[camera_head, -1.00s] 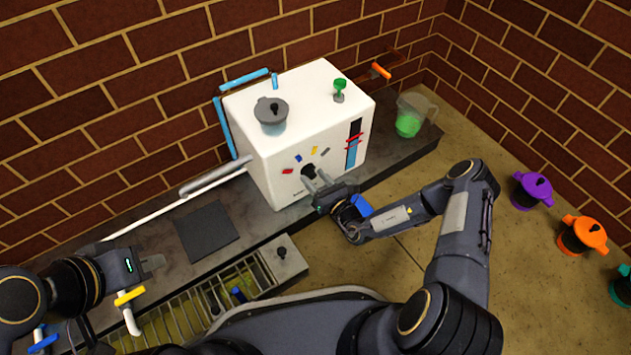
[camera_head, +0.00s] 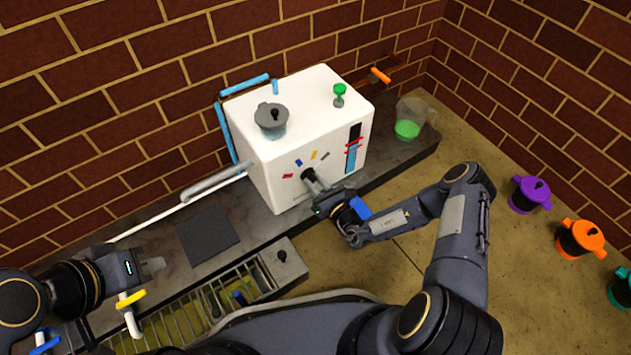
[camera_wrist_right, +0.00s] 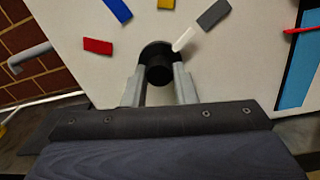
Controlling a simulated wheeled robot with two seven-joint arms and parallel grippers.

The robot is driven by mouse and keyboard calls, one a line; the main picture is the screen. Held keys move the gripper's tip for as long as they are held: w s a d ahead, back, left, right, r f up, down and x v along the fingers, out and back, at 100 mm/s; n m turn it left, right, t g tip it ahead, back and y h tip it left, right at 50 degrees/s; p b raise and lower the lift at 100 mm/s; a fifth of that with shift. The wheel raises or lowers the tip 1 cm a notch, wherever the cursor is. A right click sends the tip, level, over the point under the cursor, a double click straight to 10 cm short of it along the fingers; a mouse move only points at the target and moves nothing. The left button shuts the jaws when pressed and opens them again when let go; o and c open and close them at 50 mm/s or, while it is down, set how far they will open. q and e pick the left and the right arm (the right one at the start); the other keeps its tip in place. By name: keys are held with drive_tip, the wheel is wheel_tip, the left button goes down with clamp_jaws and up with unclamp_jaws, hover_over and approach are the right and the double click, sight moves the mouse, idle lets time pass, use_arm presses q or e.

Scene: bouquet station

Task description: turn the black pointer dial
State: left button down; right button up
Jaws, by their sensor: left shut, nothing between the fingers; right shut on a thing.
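The black pointer dial (camera_head: 307,174) is on the front face of the white box-shaped machine (camera_head: 268,160). In the right wrist view the dial (camera_wrist_right: 158,62) has a white pointer (camera_wrist_right: 183,39) slanting up and right, toward the gap between the yellow mark (camera_wrist_right: 166,4) and the grey mark (camera_wrist_right: 213,14), nearer the grey one. Red (camera_wrist_right: 98,46) and blue (camera_wrist_right: 118,9) marks lie to its left. My right gripper (camera_head: 314,184) is shut on the dial, a finger on each side. My left gripper (camera_head: 158,265) is shut and empty, away at the left.
A grey lidded pot (camera_head: 271,120) and a green knob (camera_head: 339,91) sit on the machine's top. A jug with green liquid (camera_head: 407,130) stands right of it. Purple (camera_head: 530,194), orange (camera_head: 580,239) and teal (camera_head: 621,288) lidded pots line the right. A grate (camera_head: 190,310) lies in front.

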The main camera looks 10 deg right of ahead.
drive_tip(key=n+p, duration=0.3)
drive_tip(key=shift+r, duration=0.25)
drive_tip(key=shift+f+n+p, duration=0.15)
drive_tip(key=shift+n+p, duration=1.7)
drive_tip(key=shift+n, duration=0.15)
drive_tip(key=o, duration=1)
drive_tip(key=p+v, duration=0.2)
drive_tip(key=v, duration=0.5)
drive_tip(key=shift+s+d+p, duration=0.2)
drive_tip(key=shift+s+p, duration=0.1)
drive_tip(key=shift+s, duration=0.05)
